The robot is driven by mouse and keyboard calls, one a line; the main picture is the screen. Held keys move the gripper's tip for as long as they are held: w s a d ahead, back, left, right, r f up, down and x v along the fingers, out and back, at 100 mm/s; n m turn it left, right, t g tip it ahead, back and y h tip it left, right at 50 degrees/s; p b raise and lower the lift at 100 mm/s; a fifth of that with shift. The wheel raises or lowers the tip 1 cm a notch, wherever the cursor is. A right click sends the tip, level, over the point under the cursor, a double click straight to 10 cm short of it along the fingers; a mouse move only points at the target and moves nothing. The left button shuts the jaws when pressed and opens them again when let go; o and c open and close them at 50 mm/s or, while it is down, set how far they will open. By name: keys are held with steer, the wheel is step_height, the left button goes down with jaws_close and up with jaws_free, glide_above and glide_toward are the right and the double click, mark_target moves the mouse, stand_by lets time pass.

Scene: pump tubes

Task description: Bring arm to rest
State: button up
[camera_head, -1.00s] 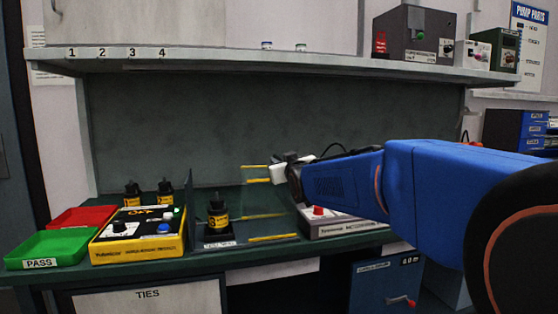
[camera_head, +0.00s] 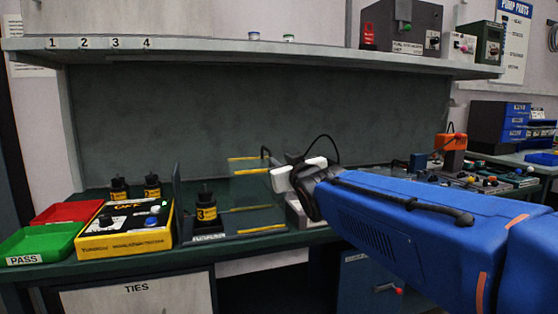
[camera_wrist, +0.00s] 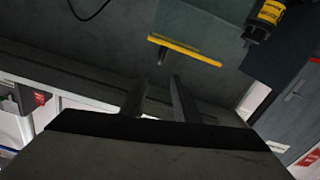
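My blue arm (camera_head: 400,215) reaches in from the right of the head view. My gripper (camera_head: 268,165) is in front of the bench, right of the pump tube on the fixture. In the wrist view its two dark fingers (camera_wrist: 155,98) stand apart with nothing between them. A black pump tube with a yellow label marked 3 (camera_head: 206,210) stands upright on the fixture (camera_head: 240,232). It also shows at the top right of the wrist view (camera_wrist: 264,18). Two more labelled tubes (camera_head: 120,186) (camera_head: 152,184) stand behind the yellow tester.
The yellow tester box (camera_head: 125,238) sits beside the green PASS tray (camera_head: 40,242) and a red tray (camera_head: 68,212). A shelf (camera_head: 240,58) runs above the bench. Yellow-edged clear panels (camera_head: 250,190) stand close to my gripper. More equipment (camera_head: 470,180) is at right.

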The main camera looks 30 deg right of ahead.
steer(key=shift+s, duration=0.25)
stand_by(0.4)
steer(key=s+a+f+g+y, duration=0.1)
steer(key=s+a+f+g, duration=0.3)
steer(key=s+f, duration=0.3)
steer(key=s+a+f+g+y, duration=0.2)
steer(key=s+a+f+g, duration=0.2)
steer(key=s+f, duration=0.4)
steer(key=s+a+f+n+g+y, duration=0.1)
steer(key=s+a+f+g, duration=0.3)
steer(key=f, duration=1.1)
steer(key=s+a+y, duration=0.1)
steer(key=s+a, duration=0.1)
steer(key=s, duration=0.1)
steer(key=shift+s+f+g, duration=0.2)
steer(key=shift+f+g, duration=0.1)
